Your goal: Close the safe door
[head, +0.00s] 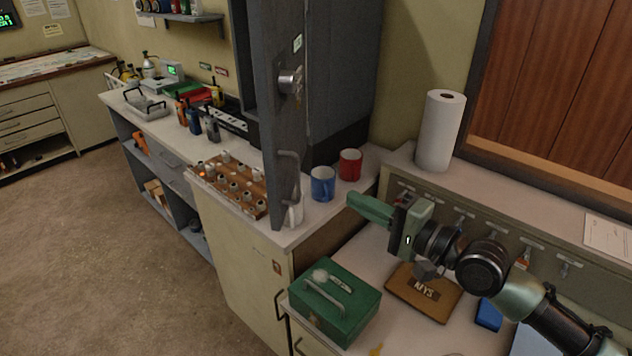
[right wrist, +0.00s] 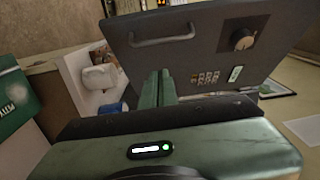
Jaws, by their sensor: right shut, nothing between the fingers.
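The grey safe door (head: 266,120) stands open and is seen nearly edge-on in the head view. It carries a round dial (head: 290,83) and a bar handle (head: 289,175). The dark safe body (head: 343,60) is behind it, on the counter. My right gripper (head: 352,200) is shut and empty, to the right of the door and apart from it in the head view, with its fingers pointing left. In the right wrist view the shut fingers (right wrist: 159,78) overlap the door face (right wrist: 195,60), where the dial and handle show; contact cannot be told. My left gripper is not in view.
A blue mug (head: 322,184) and a red mug (head: 350,164) stand beside the door. A white item is partly hidden behind it. A wooden rack (head: 222,203) is left of it.

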